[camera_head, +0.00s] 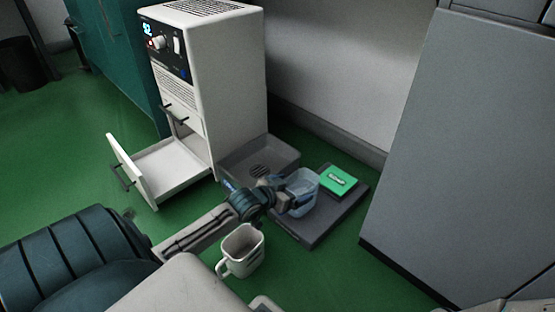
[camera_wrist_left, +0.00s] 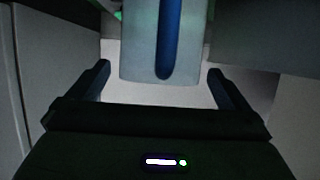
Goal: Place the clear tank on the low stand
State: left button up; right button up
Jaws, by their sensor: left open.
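The clear tank (camera_head: 304,186), a pale bluish see-through container, is at the end of my left arm in the head view. It appears to rest on the dark grey low stand (camera_head: 312,228), though the gripper hides part of its base. My left gripper (camera_head: 282,194) is at the tank's left side in the head view. In the left wrist view its two fingers (camera_wrist_left: 158,88) are spread apart. A pale block with a blue upright strip (camera_wrist_left: 165,40), probably part of the tank, shows between and beyond them. My right gripper is not in view.
A green box (camera_head: 338,180) lies on the stand beside the tank. A white mug (camera_head: 241,252) stands on the green floor in front. A grey tray (camera_head: 285,158) is behind. A white cabinet (camera_head: 235,85) has its drawer (camera_head: 158,170) open. A large grey cabinet (camera_head: 460,150) stands right.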

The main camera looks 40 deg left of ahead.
pick_arm(q)
jog(key=p+v, duration=0.7)
jog(key=v, duration=0.3)
jog(key=shift+s, duration=0.25)
jog(key=shift+r, duration=0.1)
